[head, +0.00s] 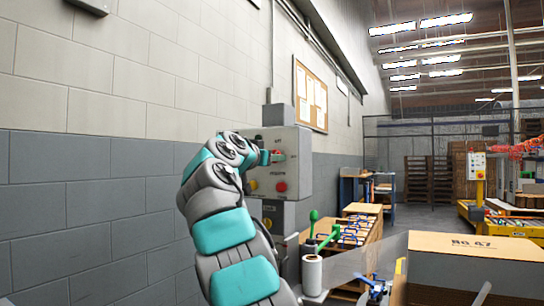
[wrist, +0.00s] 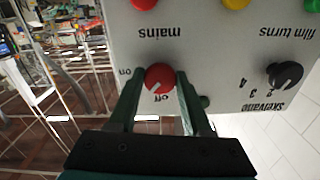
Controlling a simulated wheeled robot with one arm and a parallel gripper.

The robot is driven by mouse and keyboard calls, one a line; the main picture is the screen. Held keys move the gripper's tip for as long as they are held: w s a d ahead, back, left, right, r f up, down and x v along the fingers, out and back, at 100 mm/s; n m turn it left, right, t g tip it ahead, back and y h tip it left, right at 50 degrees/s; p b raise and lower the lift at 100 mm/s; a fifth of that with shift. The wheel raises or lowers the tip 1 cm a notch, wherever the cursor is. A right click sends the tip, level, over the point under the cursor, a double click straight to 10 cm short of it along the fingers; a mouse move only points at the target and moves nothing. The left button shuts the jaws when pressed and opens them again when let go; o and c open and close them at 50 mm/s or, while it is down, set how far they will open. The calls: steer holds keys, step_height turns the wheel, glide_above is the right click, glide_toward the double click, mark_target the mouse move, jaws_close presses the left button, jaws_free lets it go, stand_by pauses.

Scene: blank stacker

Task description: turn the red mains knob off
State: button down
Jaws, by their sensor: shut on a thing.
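The red mains knob (wrist: 159,78) is on the grey control panel (wrist: 215,60), which appears upside down in the wrist view. My gripper (wrist: 159,84) has one finger on each side of the knob and is shut on it. The word "off" is printed just below the knob in that view, and "on" to its left. A short pale mark on the knob points down and slightly left, nearer "off" than "on". In the head view my gripper (head: 269,157) reaches the front of the panel (head: 297,140); the knob is mostly hidden there.
A black selector knob (wrist: 285,75) labelled Skeivano sits right of the red one in the wrist view. Red (wrist: 144,3) and yellow (wrist: 236,3) buttons are at the top edge. In the head view, a green-knobbed lever (head: 313,216) and cardboard boxes (head: 475,262) stand below and right.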

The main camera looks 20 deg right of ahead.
steer(key=shift+n+p, duration=1.8)
steer(key=shift+n, duration=2.4)
steer(key=shift+c, duration=1.7)
jaws_free()
steer(key=shift+s+a, duration=0.1)
steer(key=b+v, duration=0.1)
steer(key=v, duration=0.6)
steer(key=shift+s+a, duration=0.15)
steer(key=shift+a, duration=0.05)
